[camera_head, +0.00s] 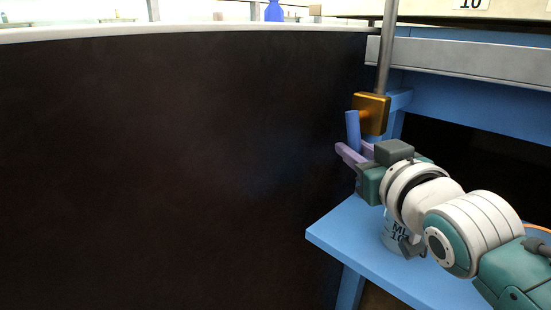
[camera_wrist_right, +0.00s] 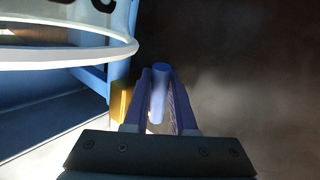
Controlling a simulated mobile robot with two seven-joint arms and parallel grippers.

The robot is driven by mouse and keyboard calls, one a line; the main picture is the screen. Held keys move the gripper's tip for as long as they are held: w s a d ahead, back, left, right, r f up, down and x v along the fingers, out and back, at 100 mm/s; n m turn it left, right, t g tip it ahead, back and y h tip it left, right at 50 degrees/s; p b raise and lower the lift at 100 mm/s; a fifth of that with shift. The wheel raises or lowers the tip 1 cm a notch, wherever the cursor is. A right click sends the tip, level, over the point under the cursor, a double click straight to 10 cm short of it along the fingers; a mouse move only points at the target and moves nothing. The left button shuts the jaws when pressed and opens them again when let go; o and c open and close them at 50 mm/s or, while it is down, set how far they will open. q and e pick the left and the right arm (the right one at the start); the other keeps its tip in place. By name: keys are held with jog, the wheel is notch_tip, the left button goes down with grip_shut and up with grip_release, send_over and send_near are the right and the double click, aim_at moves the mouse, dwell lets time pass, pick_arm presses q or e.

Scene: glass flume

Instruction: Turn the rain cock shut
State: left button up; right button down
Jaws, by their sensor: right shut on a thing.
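The rain cock is a brass-coloured block (camera_head: 372,113) at the lower end of a vertical metal pipe (camera_head: 386,50). Its blue lever (camera_head: 352,128) stands almost upright on the block's left side in the head view. My right gripper (camera_head: 353,154) is shut on the lever, with its purple fingers around the lower part. In the right wrist view the lever (camera_wrist_right: 159,88) lies between the two fingers (camera_wrist_right: 161,105), and the brass block (camera_wrist_right: 121,100) shows just left of them. Part of the lever is hidden by the fingers. My left gripper is not in view.
A blue shelf (camera_head: 345,240) lies under my right gripper, with a marked container (camera_head: 392,236) on it, partly hidden by my arm. A grey rail (camera_head: 460,62) runs behind the pipe. A large dark panel (camera_head: 180,160) with a pale top edge fills the left.

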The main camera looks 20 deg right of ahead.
jog(key=shift+w+a+f+m+t+b, duration=0.25)
jog(key=shift+w+m+t+b, duration=0.3)
jog(key=shift+t+b, duration=0.65)
jog(key=shift+r+m+b, duration=0.15)
jog(key=shift+m+b, duration=0.1)
jog(key=shift+b, duration=0.3)
jog(key=c, duration=1)
grip_release()
